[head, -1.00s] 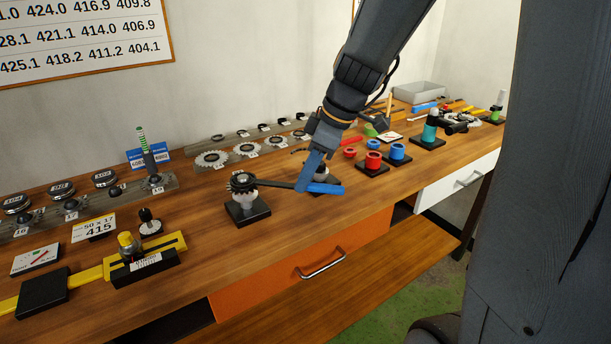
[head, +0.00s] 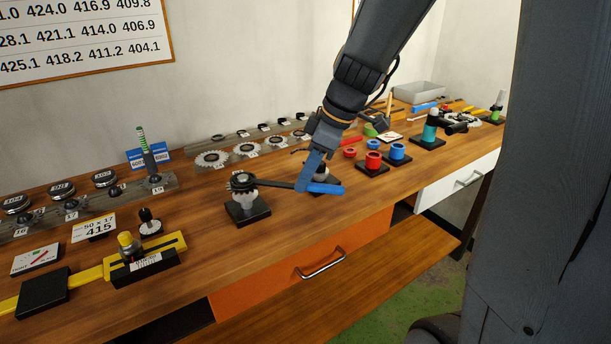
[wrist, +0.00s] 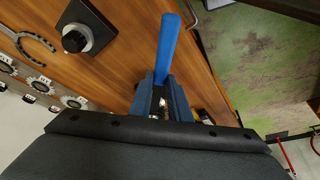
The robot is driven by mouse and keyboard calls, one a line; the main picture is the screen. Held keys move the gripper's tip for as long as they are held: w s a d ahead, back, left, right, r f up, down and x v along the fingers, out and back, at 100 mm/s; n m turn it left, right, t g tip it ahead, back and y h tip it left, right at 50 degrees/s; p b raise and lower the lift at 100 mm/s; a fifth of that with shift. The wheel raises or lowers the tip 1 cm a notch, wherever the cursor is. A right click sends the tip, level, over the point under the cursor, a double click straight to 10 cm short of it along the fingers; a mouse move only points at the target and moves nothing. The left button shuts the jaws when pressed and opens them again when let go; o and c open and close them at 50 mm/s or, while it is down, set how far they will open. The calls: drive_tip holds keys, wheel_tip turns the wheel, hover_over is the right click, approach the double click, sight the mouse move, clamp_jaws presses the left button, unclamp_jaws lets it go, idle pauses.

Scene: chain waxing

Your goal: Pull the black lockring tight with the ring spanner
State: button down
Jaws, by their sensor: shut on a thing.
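The ring spanner has a blue handle (head: 323,188) and a dark shaft (head: 272,183). Its ring end (head: 243,181) sits over the top of a small toothed part on a black block stand (head: 247,211). The black lockring cannot be told apart from the dark ring end at this size. My gripper (head: 307,180) is shut on the handle, to the right of the stand. In the wrist view the blue handle (wrist: 168,45) sticks out beyond my gripper (wrist: 163,98); the ring end is out of sight there.
A black stand (head: 322,178) is partly hidden behind my gripper. A row of sprockets (head: 247,149) lies behind. A yellow gauge (head: 130,247) is at left. The table's front edge is close below the spanner.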

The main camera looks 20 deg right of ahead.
idle(0.5)
drive_tip(key=shift+w+d+n+b, duration=0.2)
drive_tip(key=shift+w+n+b, duration=0.2)
drive_tip(key=shift+w+b, duration=0.05)
drive_tip(key=shift+w+d+n+g+b, duration=0.25)
drive_tip(key=shift+w+n+g+b, duration=0.05)
drive_tip(key=shift+w+n, duration=0.25)
drive_tip(key=shift+w+d+n+g+y+b, duration=0.15)
drive_tip(key=shift+w+n+b, duration=0.1)
drive_tip(key=shift+w+n, duration=0.25)
drive_tip(key=shift+w+d+n+g+y+b, duration=0.2)
drive_tip(key=shift+w+n, duration=0.15)
drive_tip(key=shift+w, duration=0.25)
drive_tip(key=shift+w+d+n+g+b, duration=0.1)
drive_tip(key=shift+w+n+g+b, duration=0.25)
drive_tip(key=shift+w+n, duration=0.6)
drive_tip(key=shift+w, duration=0.15)
